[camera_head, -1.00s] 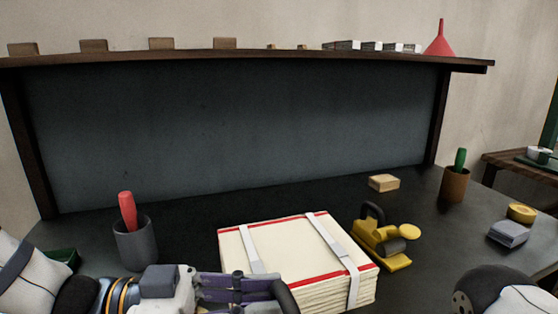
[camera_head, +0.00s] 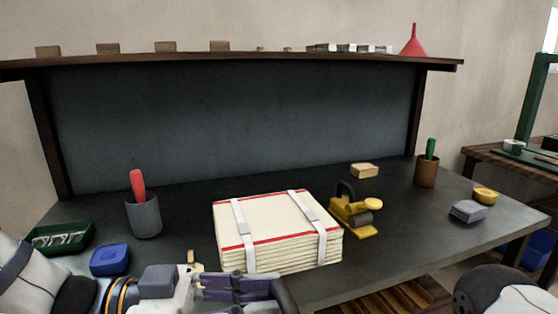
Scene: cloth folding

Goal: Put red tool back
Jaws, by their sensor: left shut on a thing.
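The red tool (camera_head: 138,184) stands handle-up and slightly tilted in the grey cup (camera_head: 144,218) at the left of the dark workbench; its lower part is hidden inside. My left gripper (camera_head: 272,288) is at the bottom of the picture, in front of the strapped stack and to the right of the cup, apart from the red tool. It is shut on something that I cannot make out. My right arm shows only in part at the bottom right corner, and its gripper is out of view.
A strapped cream stack (camera_head: 275,230) with red edges lies mid-bench, beside a yellow plane-like tool (camera_head: 355,213). A green tray (camera_head: 62,238) and a blue box (camera_head: 110,260) are at the left. A brown cup (camera_head: 426,172) with a green handle stands right. The bench's right side has room.

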